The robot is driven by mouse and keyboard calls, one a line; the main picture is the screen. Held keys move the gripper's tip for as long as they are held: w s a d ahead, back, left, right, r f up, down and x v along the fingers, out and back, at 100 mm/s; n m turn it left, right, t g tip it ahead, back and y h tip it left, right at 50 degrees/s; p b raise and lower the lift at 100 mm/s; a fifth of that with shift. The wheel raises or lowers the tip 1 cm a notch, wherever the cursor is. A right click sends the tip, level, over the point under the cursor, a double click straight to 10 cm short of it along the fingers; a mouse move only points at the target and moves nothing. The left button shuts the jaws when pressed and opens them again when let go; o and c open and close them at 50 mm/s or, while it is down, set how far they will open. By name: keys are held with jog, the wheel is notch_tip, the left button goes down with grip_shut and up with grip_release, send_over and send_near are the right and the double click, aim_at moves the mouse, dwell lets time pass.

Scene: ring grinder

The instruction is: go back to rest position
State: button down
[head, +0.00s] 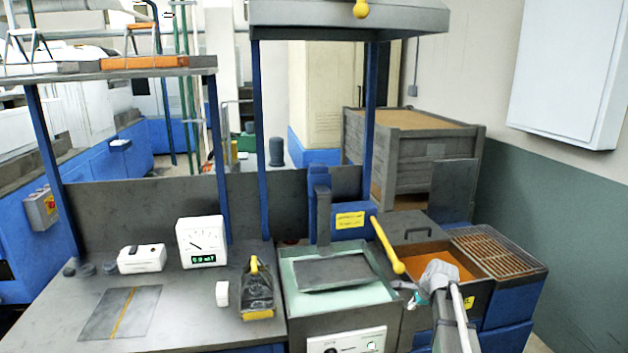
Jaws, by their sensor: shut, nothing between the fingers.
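My arm rises from the lower right of the head view, in front of the orange-filled bin. My gripper (404,288) is at its end, pointing left, shut with nothing in it. It shows small, beside the right rim of the grinder basin (345,305), just below the yellow lever (388,245). The lever slants down to the right from the blue grinder housing (323,215). A dark flat plate (335,273) lies over the pale green basin. I cannot tell how far the fingertips are from the rim.
The bench left of the basin holds a dark scoop-like tool (257,292), a small white block (222,293), a digital meter (202,242) and a white box (142,259). Right are an orange-filled bin (436,258) and a grated bin (497,250). A hood (345,20) hangs above.

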jog(key=s+a+n+g, duration=0.1)
jog(key=s+a+n, duration=0.3)
jog(key=s+n, duration=0.2)
jog(key=s+a+f+n+g+h, duration=0.1)
jog(key=s+a+n, duration=0.4)
jog(key=s, duration=0.5)
jog(key=s+a+n+g+h, duration=0.1)
jog(key=s+a+n+g, duration=0.1)
jog(key=s+a+n, duration=0.2)
jog(key=s+n, duration=0.3)
jog(key=s, duration=0.1)
jog(key=shift+s+a+f, duration=0.25)
jog(key=shift+a+f, duration=0.05)
jog(key=shift+f, duration=0.1)
